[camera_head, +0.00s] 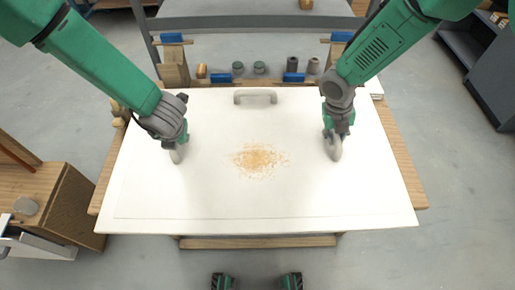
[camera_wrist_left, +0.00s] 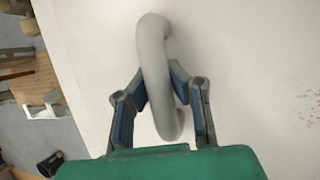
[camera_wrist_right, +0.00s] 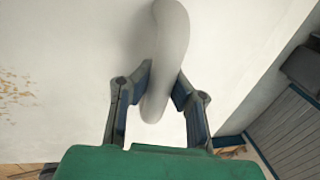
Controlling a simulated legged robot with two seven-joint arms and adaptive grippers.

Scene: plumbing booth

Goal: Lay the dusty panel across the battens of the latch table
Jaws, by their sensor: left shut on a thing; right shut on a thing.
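The dusty panel (camera_head: 255,205) is a large white board with a patch of yellow-brown dust (camera_head: 257,159) near its middle. It lies over the wooden table (camera_head: 414,185), or just above it; I cannot tell whether it touches. A grey handle (camera_head: 255,96) stands at its far edge. My left gripper (camera_head: 179,146) is shut on the panel's left handle (camera_wrist_left: 155,60). My right gripper (camera_head: 334,146) is shut on the panel's right handle (camera_wrist_right: 167,50). The panel hides most of the tabletop and any battens beneath it.
Several blue clamps or blocks (camera_head: 221,77) and small cylinders (camera_head: 260,67) stand along the table's far side. A wooden cabinet (camera_head: 70,205) with an open drawer stands at the left. A dark shelf unit (camera_head: 490,80) stands at the right. Grey floor is open in front.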

